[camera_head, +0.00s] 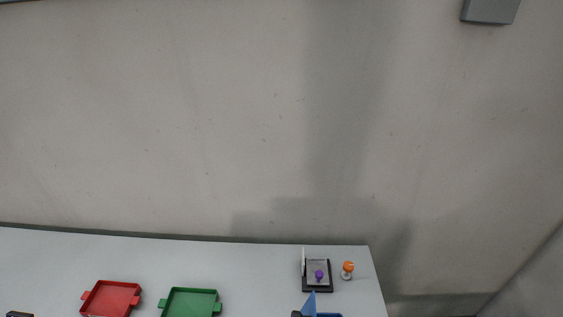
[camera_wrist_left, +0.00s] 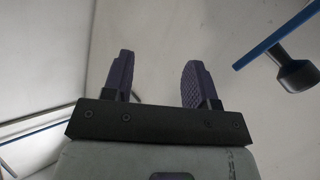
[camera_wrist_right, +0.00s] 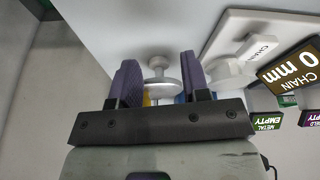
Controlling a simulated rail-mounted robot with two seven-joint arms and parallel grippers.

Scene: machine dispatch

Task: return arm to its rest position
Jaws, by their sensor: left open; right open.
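My left gripper (camera_wrist_left: 157,60) is open in the left wrist view. Nothing is between its purple fingers except a pale, plain background. My right gripper (camera_wrist_right: 158,62) is open in the right wrist view. A white, disc-like fitting on a stem (camera_wrist_right: 160,82) shows between and beyond its fingers; I cannot tell whether they touch it. Neither gripper is clearly seen in the head view.
A white table (camera_head: 250,265) holds a red tray (camera_head: 112,297), a green tray (camera_head: 190,302), a black-framed device (camera_head: 317,274) and a small orange-and-white item (camera_head: 347,270). A blue bar (camera_wrist_left: 285,35) is near my left gripper. A "CHAIN 0 mm" sign (camera_wrist_right: 290,68) is right of my right gripper.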

